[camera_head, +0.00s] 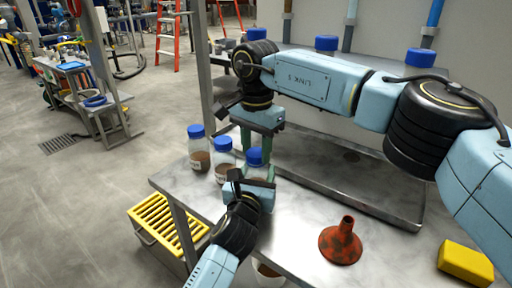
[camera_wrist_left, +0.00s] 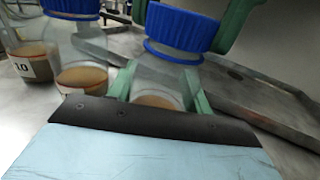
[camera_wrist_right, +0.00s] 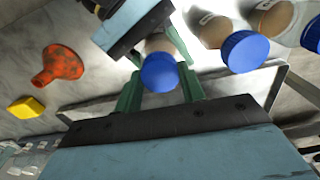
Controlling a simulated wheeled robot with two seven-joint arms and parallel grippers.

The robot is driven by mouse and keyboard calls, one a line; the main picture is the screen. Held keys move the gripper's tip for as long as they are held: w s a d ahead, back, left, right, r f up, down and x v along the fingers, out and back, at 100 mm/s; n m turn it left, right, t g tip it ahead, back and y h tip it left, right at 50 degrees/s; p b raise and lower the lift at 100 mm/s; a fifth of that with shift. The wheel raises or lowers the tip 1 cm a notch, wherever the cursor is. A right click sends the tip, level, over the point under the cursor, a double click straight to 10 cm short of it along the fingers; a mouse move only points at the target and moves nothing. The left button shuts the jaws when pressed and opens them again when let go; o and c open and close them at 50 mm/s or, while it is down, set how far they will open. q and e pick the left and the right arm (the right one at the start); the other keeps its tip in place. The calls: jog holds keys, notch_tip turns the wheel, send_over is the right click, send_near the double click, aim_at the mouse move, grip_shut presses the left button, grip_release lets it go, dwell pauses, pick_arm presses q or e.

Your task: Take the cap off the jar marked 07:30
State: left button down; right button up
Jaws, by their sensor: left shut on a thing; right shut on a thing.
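The jar held by my left gripper (camera_head: 258,178) is clear with brown matter low inside; its body (camera_wrist_left: 158,75) shows between the green fingers in the left wrist view. No label on it is readable, so I cannot confirm 07:30. It stands upright at the table. Its blue cap (camera_head: 256,157) is over the neck, above a thin blue ring (camera_wrist_left: 172,52); I cannot tell whether it is loosened. My right gripper (camera_wrist_right: 160,82) comes from above and is shut on this cap, one finger on each side.
Two other blue-capped jars (camera_head: 198,150) (camera_head: 223,163) stand close on the left. A metal tray (camera_head: 390,207) lies behind. A rusty red funnel (camera_head: 341,243) and a yellow block (camera_head: 465,262) are at the right. A yellow-slatted crate (camera_head: 165,222) is below the table's left edge.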

aim_at(256, 152)
jog(key=n, duration=0.5)
jog(key=shift+r, duration=0.2)
dwell(0.4)
jog(key=shift+r, duration=0.95)
jog(key=shift+r, duration=0.1)
jog(key=shift+r, duration=1.9)
pick_arm(q)
jog(key=c, duration=0.6)
grip_release()
jog(key=shift+o, duration=0.2)
jog(key=shift+s, duration=0.1)
